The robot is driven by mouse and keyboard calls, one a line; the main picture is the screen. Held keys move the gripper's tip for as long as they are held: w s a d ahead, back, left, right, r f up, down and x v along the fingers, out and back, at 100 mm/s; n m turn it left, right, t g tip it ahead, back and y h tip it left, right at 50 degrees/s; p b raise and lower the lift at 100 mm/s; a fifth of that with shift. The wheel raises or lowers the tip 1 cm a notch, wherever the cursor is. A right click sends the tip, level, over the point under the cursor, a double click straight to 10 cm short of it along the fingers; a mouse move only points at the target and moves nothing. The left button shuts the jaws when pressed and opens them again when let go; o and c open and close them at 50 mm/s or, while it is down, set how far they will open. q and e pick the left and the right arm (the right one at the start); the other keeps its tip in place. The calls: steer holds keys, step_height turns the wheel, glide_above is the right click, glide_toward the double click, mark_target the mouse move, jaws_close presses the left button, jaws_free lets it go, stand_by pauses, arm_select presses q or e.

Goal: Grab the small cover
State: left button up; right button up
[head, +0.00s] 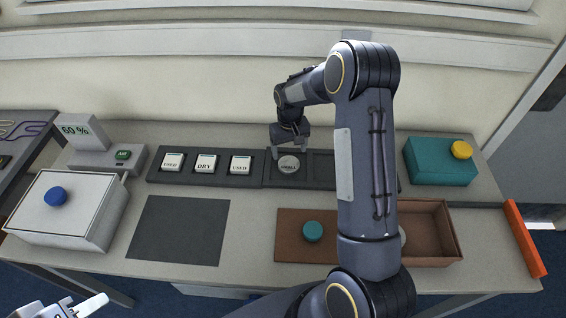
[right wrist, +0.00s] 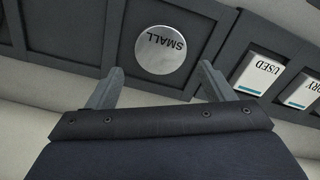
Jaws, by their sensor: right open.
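The small cover is a round silver disc marked "SMALL" (head: 289,164). It lies in a square compartment of the dark tray (head: 255,181), just right of the white labelled blocks. In the right wrist view the cover (right wrist: 166,50) lies just beyond and between the fingertips. My right gripper (right wrist: 160,80) is open and empty, its fingers apart on either side of the cover's near edge. In the head view my right gripper (head: 290,148) reaches over the cover's compartment from behind. My left gripper (head: 85,305) shows only partly at the bottom left corner, its jaw state unclear.
White blocks marked "USED" (head: 172,162) and "DRY" (head: 206,164) sit in the tray's left part. A brown box (head: 430,263) with a teal knob (head: 313,231), a teal box (head: 438,163) and a white box (head: 85,210) stand around. The dark mat (head: 180,230) is bare.

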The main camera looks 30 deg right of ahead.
mark_target(289, 164)
step_height(289, 164, down, 6)
steer(key=shift+s+r+b, duration=0.1)
steer(key=shift+b, duration=1.1)
steer(key=shift+a, duration=0.1)
steer(key=c, duration=0.8)
